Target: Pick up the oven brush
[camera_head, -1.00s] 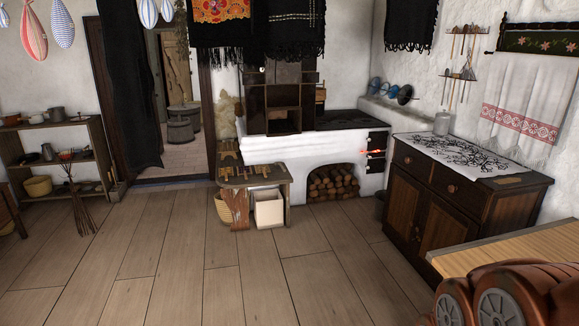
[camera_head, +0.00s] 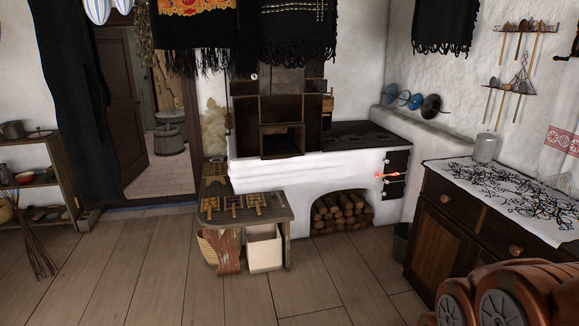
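No thing in view can be told for sure as the oven brush. A twig broom (camera_head: 35,243) stands on the floor at the far left, leaning by the shelf, with its bristles spread downward. Several small wooden items (camera_head: 233,203) lie on the low bench in front of the stove, too small to make out. Several long-handled utensils (camera_head: 511,87) hang on the right wall. The reddish-brown part at the bottom right is my own arm. My gripper is not in view.
The white stove (camera_head: 300,180) stands ahead, with firewood (camera_head: 343,212) in its arch. The low bench (camera_head: 278,208) has a white box (camera_head: 265,250) under it. A dark cabinet (camera_head: 440,240) with a cloth stands at right. The plank floor (camera_head: 150,275) in front is clear.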

